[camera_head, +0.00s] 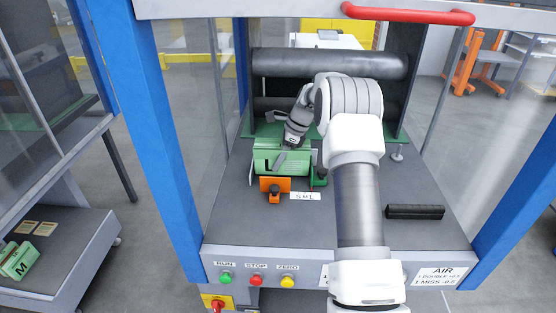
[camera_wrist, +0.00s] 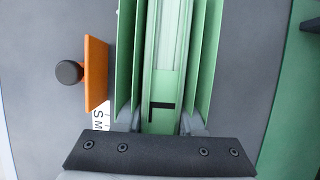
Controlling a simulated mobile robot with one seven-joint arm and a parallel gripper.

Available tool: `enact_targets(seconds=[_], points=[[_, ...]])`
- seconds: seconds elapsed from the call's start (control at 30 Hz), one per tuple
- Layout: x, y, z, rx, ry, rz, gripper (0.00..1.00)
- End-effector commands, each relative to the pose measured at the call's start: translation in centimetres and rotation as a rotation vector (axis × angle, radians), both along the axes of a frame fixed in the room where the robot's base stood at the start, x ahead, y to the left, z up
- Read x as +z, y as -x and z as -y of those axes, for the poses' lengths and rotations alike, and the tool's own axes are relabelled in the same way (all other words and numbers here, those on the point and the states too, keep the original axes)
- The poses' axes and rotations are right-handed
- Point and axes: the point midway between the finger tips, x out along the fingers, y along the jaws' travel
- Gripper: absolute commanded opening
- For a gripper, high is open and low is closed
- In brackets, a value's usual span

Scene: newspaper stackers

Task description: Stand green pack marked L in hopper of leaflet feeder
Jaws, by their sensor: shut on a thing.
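The green pack marked L (camera_head: 265,165) is on the grey machine deck, behind the orange stop, in the head view. In the wrist view the pack (camera_wrist: 164,75) runs lengthwise in the middle, its black L near my gripper, between thin upright green plates (camera_wrist: 125,60) on both sides. My gripper (camera_wrist: 160,122) is shut on the pack, one grey finger at each side; in the head view my gripper (camera_head: 291,150) reaches it from above and behind. The pack's underside is hidden, so I cannot tell whether it touches the deck.
An orange stop (camera_head: 275,185) with a black knob (camera_wrist: 69,72) stands beside the plates, near an S M L label (camera_head: 305,196). A dark roller (camera_head: 330,63) spans behind. A black bar (camera_head: 414,211) lies right. A green pack marked M (camera_head: 18,260) sits on the left stand. Blue posts (camera_head: 165,120) flank the deck.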

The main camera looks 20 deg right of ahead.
Motion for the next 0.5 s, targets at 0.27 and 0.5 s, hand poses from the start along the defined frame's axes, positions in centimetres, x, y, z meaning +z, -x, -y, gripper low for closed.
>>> enact_targets(seconds=[0.27, 0.5], points=[[-0.40, -0.05, 0.00, -0.001, 0.000, 0.002, 0.00], [-0.87, -0.06, 0.00, 0.000, 0.001, 0.002, 0.00]])
